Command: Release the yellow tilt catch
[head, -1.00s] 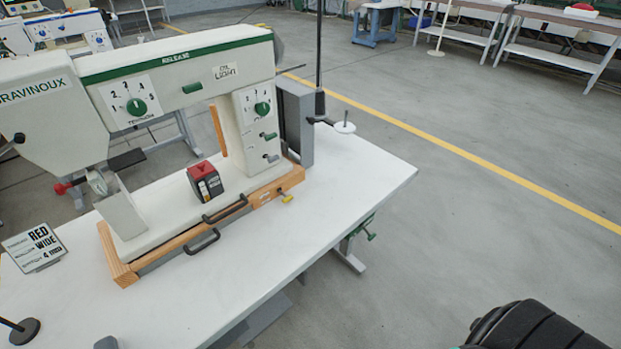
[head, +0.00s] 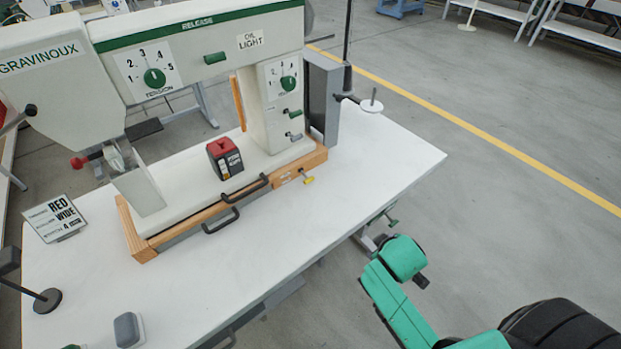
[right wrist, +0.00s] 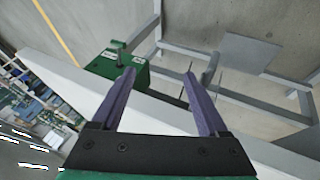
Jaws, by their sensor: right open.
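The yellow tilt catch (head: 308,180) is a small yellow tab on the front of the machine's wooden base (head: 290,170), near its right end. The sewing-type machine (head: 200,45) stands on the white table. My right gripper (right wrist: 163,80) shows in the right wrist view with its two purple fingers apart and nothing between them. Beyond and below the fingers are the white table edge and a green box under the table, so it is away from the catch. My right arm is at the lower right in the head view. My left gripper is not in view.
Two dark handles (head: 222,222) stick out along the base front. A black and red box (head: 225,158) sits on the machine bed. A RED WIDE card (head: 56,218) stands at the left. The white table (head: 360,170) is bare right of the catch.

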